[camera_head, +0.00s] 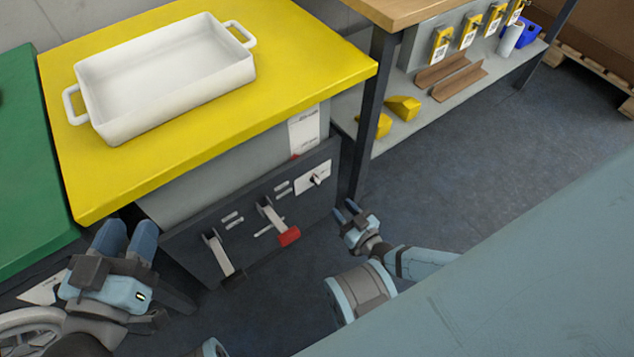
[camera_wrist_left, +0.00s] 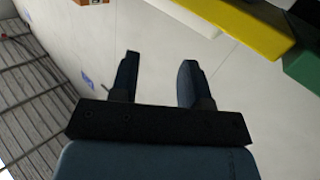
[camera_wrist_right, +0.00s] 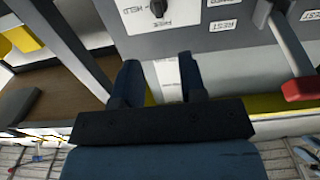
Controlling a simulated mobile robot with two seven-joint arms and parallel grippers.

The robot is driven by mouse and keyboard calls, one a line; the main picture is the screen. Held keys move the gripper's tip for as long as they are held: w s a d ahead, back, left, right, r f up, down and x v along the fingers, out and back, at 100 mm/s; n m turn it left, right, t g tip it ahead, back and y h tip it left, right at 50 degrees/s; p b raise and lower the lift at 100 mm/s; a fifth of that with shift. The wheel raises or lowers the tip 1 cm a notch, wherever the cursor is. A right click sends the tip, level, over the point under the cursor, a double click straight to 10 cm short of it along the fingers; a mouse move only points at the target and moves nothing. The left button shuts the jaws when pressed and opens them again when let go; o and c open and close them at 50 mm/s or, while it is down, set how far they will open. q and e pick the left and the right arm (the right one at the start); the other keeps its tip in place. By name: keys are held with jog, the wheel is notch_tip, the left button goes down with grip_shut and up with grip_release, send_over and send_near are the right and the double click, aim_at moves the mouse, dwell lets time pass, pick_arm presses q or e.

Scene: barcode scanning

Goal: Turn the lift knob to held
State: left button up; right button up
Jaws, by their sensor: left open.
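The lift knob (camera_head: 317,179) is a small dark knob on a white plate at the right end of the grey front panel under the yellow top. It also shows at the top edge of the right wrist view (camera_wrist_right: 158,9), partly cut off, with a label that seems to read HELD at its left. I cannot tell which mark it points to. My right gripper (camera_head: 347,211) is open and empty, below and right of the knob, apart from it. My left gripper (camera_head: 128,236) is open and empty, left of the panel near the yellow top's front corner.
A lever with a red end (camera_head: 288,236) and a grey lever (camera_head: 221,256) stick out of the panel. A white dish (camera_head: 165,75) stands on the yellow top (camera_head: 290,65). A dark table leg (camera_head: 368,120) rises right of the panel.

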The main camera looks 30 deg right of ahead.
aim_at(320, 183)
jog(key=w+b, duration=0.1)
jog(key=w, duration=0.2)
jog(key=w+a+b, duration=0.1)
jog(key=w, duration=0.2)
jog(key=w+b, duration=0.1)
jog(key=w, duration=0.2)
jog(key=shift+w+a+f+b, duration=0.2)
jog(key=shift+w+b, duration=0.1)
jog(key=shift+w, duration=0.1)
pick_arm(q)
jog(key=shift+w+a+r+m+t+h, duration=0.15)
jog(key=shift+w+a+m+t+h, duration=0.15)
jog(key=shift+w+m, duration=0.35)
jog(key=shift+w+a+r+m+t+h, duration=0.2)
jog(key=shift+w+a+m+t, duration=0.2)
jog(key=shift+m, duration=0.45)
pick_arm(e)
jog(key=shift+w+r, duration=0.2)
jog(key=shift+w, duration=0.4)
pick_arm(q)
jog(key=shift+s, duration=0.1)
pick_arm(e)
jog(key=shift+a, duration=0.1)
jog(key=c, duration=0.6)
pick_arm(q)
jog(key=shift+f, duration=0.1)
